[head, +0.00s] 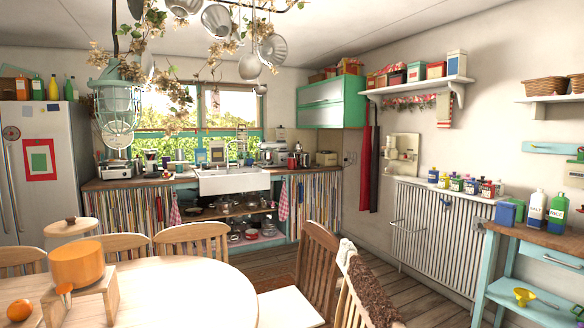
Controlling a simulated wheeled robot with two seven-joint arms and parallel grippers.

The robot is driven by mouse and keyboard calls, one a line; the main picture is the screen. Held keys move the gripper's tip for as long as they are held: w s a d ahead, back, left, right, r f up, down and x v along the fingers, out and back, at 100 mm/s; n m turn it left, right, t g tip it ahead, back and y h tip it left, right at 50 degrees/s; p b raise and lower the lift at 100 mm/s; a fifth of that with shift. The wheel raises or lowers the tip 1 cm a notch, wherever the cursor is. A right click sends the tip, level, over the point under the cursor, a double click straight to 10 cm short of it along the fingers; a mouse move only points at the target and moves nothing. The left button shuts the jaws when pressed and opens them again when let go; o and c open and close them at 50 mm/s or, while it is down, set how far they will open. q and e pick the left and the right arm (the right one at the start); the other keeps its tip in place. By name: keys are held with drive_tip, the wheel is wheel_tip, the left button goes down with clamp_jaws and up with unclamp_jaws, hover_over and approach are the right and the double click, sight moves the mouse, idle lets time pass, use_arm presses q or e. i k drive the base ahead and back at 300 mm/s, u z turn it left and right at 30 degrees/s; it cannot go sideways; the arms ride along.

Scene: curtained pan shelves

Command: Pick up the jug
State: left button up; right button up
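I cannot clearly pick out a jug in the head view. Small vessels and appliances stand on the far counter (130,182), too small to tell apart. An orange pot (78,263) sits on a small wooden stand (105,295) on the round table, at the lower left. Neither of my grippers is in view.
The round wooden table (190,295) fills the lower left, with chairs (192,240) around it. More chairs (318,265) stand at its right. Wooden floor (425,280) is open between the chairs and the blue side table (505,262). Pans hang overhead (273,50).

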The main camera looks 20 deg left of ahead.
sight(292, 162)
drive_tip(key=z, duration=1.4)
drive_tip(key=i, duration=3.25)
drive_tip(key=u, duration=2.25)
drive_tip(key=i, duration=3.25)
